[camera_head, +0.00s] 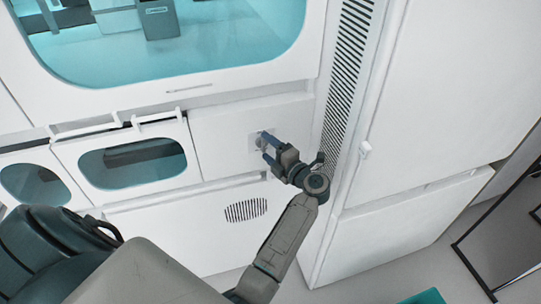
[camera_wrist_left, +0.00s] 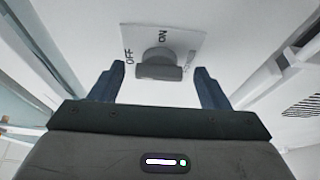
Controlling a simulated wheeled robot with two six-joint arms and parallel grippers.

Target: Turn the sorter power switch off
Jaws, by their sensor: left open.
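The sorter power switch is a grey rotary knob (camera_wrist_left: 158,66) on a white plate (camera_wrist_left: 190,38) in the left wrist view. The plate reads OFF at the left and ON at the top, with a third, unreadable label at the right. In the head view the switch plate (camera_head: 253,144) is on the white panel, partly hidden by my gripper. My left gripper (camera_head: 266,148) is open in front of it. In the wrist view its two blue fingertips (camera_wrist_left: 157,86) stand on either side of the knob, with gaps; I cannot tell how deep they reach. My right gripper is not in view.
A white cabinet with a large teal window (camera_head: 180,60) stands above. Small windowed doors with a handle (camera_head: 156,118) are left of the switch. A vent strip (camera_head: 345,70) and a tall white cabinet (camera_head: 450,90) are at the right. A lower grille (camera_head: 246,210) is below.

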